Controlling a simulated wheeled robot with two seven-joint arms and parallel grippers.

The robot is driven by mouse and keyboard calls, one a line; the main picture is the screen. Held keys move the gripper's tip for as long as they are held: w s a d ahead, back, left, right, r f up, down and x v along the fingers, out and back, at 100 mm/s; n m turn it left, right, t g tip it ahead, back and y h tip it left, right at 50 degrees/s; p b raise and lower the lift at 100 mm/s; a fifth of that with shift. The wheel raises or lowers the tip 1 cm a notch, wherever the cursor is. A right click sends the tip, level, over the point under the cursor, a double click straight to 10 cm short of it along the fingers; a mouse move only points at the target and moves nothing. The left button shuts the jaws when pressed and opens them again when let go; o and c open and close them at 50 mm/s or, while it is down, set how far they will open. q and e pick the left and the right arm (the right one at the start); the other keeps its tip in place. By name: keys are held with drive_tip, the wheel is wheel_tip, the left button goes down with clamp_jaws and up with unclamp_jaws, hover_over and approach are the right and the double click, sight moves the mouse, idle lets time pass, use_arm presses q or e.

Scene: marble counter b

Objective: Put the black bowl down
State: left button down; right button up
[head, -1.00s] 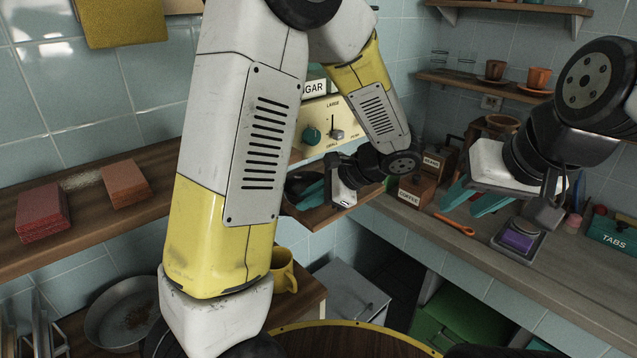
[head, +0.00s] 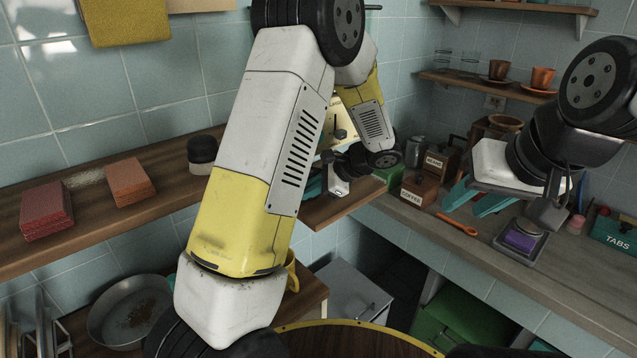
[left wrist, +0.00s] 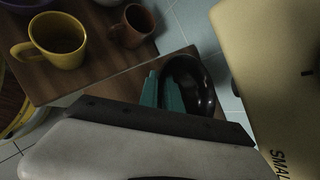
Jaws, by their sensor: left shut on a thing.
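The black bowl (left wrist: 190,85) shows in the left wrist view, dark and glossy, over a wooden surface (left wrist: 120,88). My left gripper (left wrist: 161,88) has its teal fingers at the bowl's left rim and is shut on it. I cannot tell whether the bowl touches the wood. In the head view the bowl is hidden behind my left arm, and only a little of the left gripper's teal (head: 314,187) shows by a wooden ledge (head: 345,208). My right gripper (head: 474,200) is open and empty above the right counter.
A cream machine (left wrist: 265,80) stands close right of the bowl in the wrist view. A yellow mug (left wrist: 58,45) and brown cup (left wrist: 133,27) stand left of it. A coffee box (head: 417,190), orange spoon (head: 457,224) and purple-topped item (head: 520,240) are on the right counter.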

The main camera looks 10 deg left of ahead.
use_arm(q)
drive_tip(key=shift+f, duration=0.1)
drive_tip(key=c, duration=1.5)
unclamp_jaws()
drive_tip(key=shift+c, duration=0.2)
drive_tip(key=v, duration=1.2)
